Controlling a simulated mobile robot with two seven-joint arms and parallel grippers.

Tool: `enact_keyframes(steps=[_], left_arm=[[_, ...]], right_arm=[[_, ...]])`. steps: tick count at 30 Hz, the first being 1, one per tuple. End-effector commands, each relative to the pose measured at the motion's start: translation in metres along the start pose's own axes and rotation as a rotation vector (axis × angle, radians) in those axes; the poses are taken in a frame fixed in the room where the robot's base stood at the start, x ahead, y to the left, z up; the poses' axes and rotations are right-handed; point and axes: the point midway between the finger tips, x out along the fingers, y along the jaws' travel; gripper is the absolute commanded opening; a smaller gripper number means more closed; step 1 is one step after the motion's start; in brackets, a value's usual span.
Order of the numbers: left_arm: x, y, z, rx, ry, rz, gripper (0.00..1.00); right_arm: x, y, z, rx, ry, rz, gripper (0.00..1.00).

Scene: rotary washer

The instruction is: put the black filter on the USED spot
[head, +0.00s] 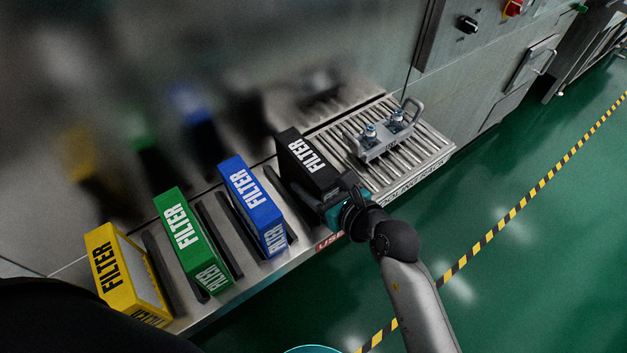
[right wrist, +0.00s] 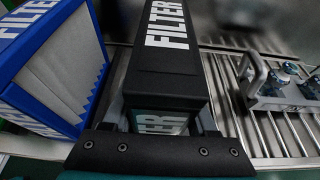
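The black filter (head: 307,160) is a box with white FILTER lettering. It stands at the right end of the row, beside the slatted rack; whether it rests on the shelf I cannot tell. My right gripper (head: 345,197) is at its near end. In the right wrist view my right gripper (right wrist: 163,118) has a finger on each side of the black filter (right wrist: 172,70), close against it, and looks shut on it. A red label starting with "USE" (head: 329,241) is on the shelf's front edge, just left of the gripper, partly hidden by it. My left gripper is not in view.
Blue (head: 250,205), green (head: 190,240) and yellow (head: 125,275) filters stand to the left, with dark dividers between. The slatted rack (head: 425,155) on the right bears a metal handled fixture (head: 385,140). The steel machine wall rises behind; open green floor lies in front.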

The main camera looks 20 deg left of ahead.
Motion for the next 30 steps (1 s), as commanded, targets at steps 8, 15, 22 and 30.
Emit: enact_keyframes(steps=[8,15,22,30], left_arm=[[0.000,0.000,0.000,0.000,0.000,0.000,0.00],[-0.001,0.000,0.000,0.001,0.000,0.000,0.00],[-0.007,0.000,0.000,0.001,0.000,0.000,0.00],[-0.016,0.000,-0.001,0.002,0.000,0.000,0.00]], right_arm=[[0.000,0.000,0.000,0.000,0.001,0.000,0.86],[-0.001,0.000,0.002,0.000,0.000,0.000,0.86],[-0.025,-0.001,0.002,0.000,0.003,-0.002,0.86],[-0.078,0.000,0.002,-0.001,0.004,-0.001,0.86]])
